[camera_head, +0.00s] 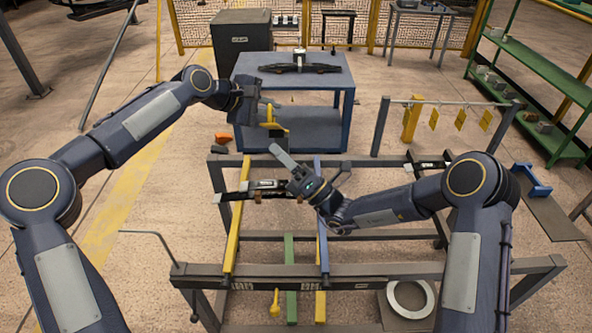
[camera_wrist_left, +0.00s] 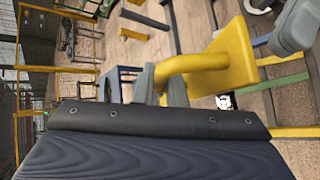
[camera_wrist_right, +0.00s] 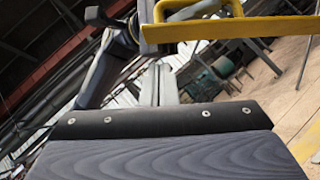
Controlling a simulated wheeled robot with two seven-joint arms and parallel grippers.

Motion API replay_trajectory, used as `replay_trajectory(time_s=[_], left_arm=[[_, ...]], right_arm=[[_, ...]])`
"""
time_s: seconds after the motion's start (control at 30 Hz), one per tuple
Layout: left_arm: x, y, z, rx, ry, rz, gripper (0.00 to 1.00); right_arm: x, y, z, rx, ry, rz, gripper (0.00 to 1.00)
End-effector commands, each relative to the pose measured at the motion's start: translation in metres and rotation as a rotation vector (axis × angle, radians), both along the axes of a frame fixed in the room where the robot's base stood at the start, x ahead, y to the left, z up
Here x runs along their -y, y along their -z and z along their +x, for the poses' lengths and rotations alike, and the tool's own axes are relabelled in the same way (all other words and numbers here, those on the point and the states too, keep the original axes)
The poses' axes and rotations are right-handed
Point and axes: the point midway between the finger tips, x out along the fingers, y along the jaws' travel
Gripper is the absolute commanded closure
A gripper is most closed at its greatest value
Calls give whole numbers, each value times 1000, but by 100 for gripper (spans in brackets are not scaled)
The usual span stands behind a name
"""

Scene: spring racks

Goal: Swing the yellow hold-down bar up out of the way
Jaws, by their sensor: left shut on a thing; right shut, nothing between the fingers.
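A yellow hold-down bar (camera_head: 272,126) with a handle shows foreshortened above the near side of the blue table. My left gripper (camera_head: 268,106) is shut on its handle, whose yellow bar face (camera_wrist_left: 231,60) fills the upper right of the left wrist view. The bar also crosses the top of the right wrist view (camera_wrist_right: 240,28), seen from the side. My right gripper (camera_head: 280,152) is shut and empty, below and right of the left gripper, pointing up and left. I cannot tell where the bar's hinge is.
The dark rack frame (camera_head: 400,268) carries a yellow rail (camera_head: 232,225) and a blue rail (camera_head: 321,225). A blue table (camera_head: 330,82) stands behind it. A post rail with hanging yellow tags (camera_head: 460,118) and green shelves (camera_head: 540,75) are at the right. Open floor lies left.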

Motion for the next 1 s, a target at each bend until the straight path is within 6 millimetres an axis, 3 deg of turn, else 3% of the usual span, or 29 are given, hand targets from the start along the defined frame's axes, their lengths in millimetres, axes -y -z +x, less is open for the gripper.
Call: replay_trajectory(time_s=[0.2, 0.7, 1.0], left_arm=[[-1, 0, 1, 0, -2, -1, 100], [-1, 0, 1, 1, -2, -1, 100], [1, 4, -2, -8, 8, 7, 100]], right_arm=[[3, -22, 17, 3, 4, -2, 100], [3, -28, 22, 2, 5, -1, 100], [5, -58, 43, 4, 12, 5, 100]])
